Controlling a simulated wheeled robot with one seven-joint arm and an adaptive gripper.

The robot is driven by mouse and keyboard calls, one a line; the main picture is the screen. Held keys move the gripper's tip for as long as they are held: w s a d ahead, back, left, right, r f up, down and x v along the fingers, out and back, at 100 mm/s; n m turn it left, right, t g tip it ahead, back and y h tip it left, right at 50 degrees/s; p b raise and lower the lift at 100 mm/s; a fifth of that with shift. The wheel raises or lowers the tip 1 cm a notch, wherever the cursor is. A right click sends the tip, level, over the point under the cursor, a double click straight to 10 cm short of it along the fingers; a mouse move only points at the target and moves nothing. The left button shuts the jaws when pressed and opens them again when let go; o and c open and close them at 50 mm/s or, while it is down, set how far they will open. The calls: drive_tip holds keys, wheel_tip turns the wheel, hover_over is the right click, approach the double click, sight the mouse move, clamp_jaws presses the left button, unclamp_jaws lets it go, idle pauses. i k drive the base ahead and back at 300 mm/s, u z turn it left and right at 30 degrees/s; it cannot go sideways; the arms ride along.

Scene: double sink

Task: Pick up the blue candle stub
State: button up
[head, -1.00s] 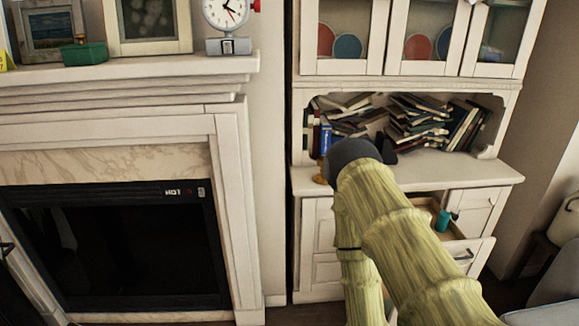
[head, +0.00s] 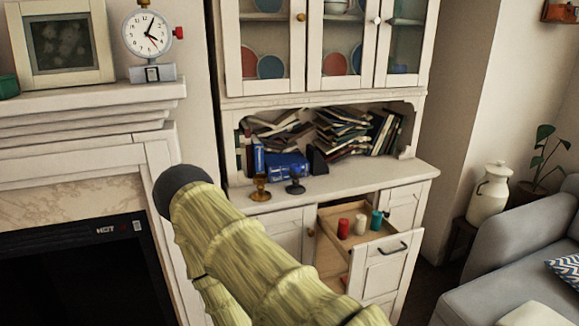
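A blue-green candle stub (head: 377,219) stands upright in the open drawer (head: 388,239) of the white cabinet, on the right side of the drawer. My bamboo-textured arm rises from the bottom of the head view to a dark rounded end, left of the drawer and well apart from the stubs. No gripper fingers show.
The countertop (head: 400,176) above the drawer holds a brass-coloured object (head: 260,188), a dark object (head: 295,184) and a blue box (head: 287,164). Books (head: 345,130) fill the niche behind. A fireplace mantel (head: 90,105) is at left, a grey sofa (head: 500,285) at right.

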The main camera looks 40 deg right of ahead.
sight(295, 168)
drive_tip(key=z, duration=0.55)
drive_tip(key=i, duration=1.5)
drive_tip(key=z, duration=0.8)
